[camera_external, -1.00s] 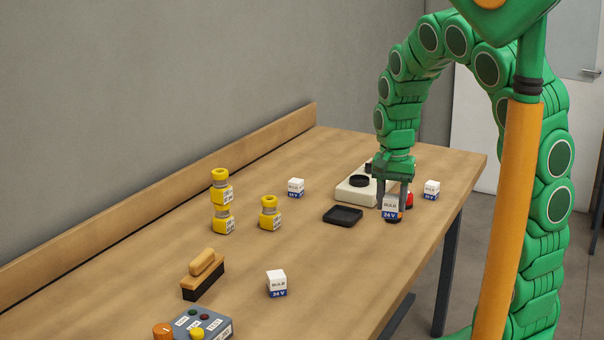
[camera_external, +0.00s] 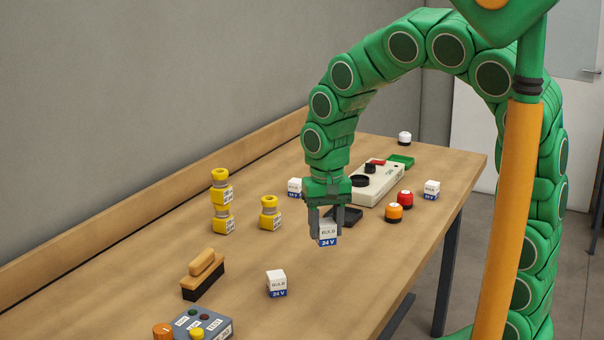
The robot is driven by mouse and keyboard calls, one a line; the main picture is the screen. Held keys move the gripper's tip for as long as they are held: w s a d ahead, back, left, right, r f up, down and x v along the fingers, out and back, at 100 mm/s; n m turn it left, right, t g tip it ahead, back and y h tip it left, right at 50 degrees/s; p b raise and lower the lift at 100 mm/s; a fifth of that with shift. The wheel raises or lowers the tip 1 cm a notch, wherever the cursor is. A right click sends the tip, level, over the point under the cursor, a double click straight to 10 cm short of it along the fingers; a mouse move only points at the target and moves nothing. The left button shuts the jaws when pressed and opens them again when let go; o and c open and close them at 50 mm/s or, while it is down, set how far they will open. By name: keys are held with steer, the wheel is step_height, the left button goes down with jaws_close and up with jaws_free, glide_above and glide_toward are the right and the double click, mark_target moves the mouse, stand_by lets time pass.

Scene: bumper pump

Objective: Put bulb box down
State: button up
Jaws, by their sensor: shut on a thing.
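My gripper (camera_external: 325,224) points down and is shut on a bulb box (camera_external: 328,233), a white cube with a blue "24 V" band. The box is upright between the fingers, over the middle of the table; I cannot tell whether its base touches the wood. Similar bulb boxes stand on the table: one at the front (camera_external: 277,283), one behind my gripper to the left (camera_external: 295,187), and one near the right edge (camera_external: 432,190).
The wooden table (camera_external: 250,260) has bare room around the held box. Yellow pieces (camera_external: 222,205) (camera_external: 270,213), a brush (camera_external: 204,275), a button box (camera_external: 200,325), a cream device (camera_external: 378,186) and orange (camera_external: 394,213) and red caps (camera_external: 405,199) stand around.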

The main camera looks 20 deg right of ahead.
steer(key=s+a+n, duration=0.5)
steer(key=s+a, duration=0.6)
steer(key=w+a+f, duration=0.2)
steer(key=a+f, duration=0.1)
steer(key=w+a+f, duration=0.6)
steer(key=a, duration=0.1)
steer(key=shift+f, duration=0.1)
steer(key=shift+w+a+f, duration=0.25)
steer(key=shift+f, duration=1.65)
steer(key=o, duration=1)
steer(key=shift+f, duration=0.15)
steer(key=shift+o, duration=0.2)
step_height(320, 180, up, 12)
steer(key=shift+r, duration=0.2)
